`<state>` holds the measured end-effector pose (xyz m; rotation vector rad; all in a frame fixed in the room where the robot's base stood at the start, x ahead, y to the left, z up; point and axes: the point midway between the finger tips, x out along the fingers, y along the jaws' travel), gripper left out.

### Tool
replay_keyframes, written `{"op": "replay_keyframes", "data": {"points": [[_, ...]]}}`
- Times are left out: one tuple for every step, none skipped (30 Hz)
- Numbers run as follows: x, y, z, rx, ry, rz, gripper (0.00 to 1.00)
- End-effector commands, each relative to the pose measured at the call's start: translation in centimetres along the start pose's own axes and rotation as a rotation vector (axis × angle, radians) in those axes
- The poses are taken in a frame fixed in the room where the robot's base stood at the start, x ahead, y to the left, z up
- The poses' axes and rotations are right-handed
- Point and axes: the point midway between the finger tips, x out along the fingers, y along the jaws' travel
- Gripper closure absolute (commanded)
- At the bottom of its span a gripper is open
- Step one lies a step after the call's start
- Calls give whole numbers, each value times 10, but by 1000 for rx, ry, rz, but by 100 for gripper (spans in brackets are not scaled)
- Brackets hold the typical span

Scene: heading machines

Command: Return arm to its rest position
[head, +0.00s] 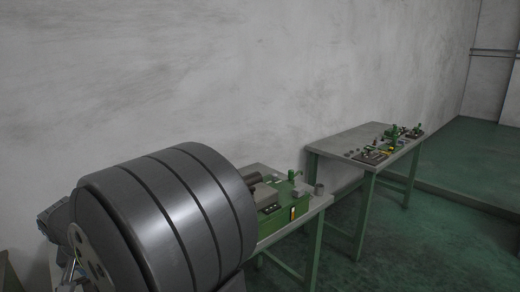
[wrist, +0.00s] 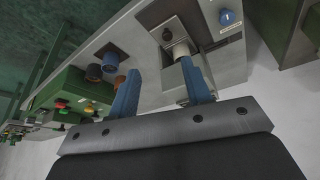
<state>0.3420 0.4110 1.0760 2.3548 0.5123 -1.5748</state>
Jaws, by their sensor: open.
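My gripper (wrist: 160,66) shows in the wrist view as two blue fingers on a grey metal bar. The fingers stand apart, with nothing held between them. Beyond the fingertips is a grey machine panel (wrist: 140,52) with a short metallic round part (wrist: 178,46) near the right finger. I cannot tell how far the fingertips are from it. In the head view I cannot make out my gripper.
In the head view, a large grey grooved cylinder (head: 165,215) hides the left front. Behind it is a green machine (head: 272,212) on a bench. A second table (head: 345,140) holds small parts. Green floor (head: 440,240) is clear at right. The wrist view shows colored buttons (wrist: 62,103).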

Motion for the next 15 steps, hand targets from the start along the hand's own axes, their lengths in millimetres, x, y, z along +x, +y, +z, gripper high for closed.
{"op": "replay_keyframes", "data": {"points": [[2, 0, -1, -34, -8, 3, 55], [2, 0, -2, -56, -11, 4, 55], [2, 0, -3, -86, -14, 4, 55], [3, 0, -4, -108, -17, 4, 55], [3, 0, -5, -130, -20, 5, 55], [3, 0, -6, -160, -24, 5, 55], [4, 1, -6, -182, -28, 6, 55], [4, 1, -7, -205, -32, 6, 55], [4, 1, -8, -234, -36, 6, 55], [4, 1, -8, -256, -39, 6, 55], [4, 1, -9, -278, -41, 5, 55], [4, 1, -10, -307, -45, 4, 55], [5, 1, -11, -329, -49, 4, 55], [5, 1, -12, -351, -53, 3, 55], [5, 1, -12, -381, -58, 3, 55]]}}
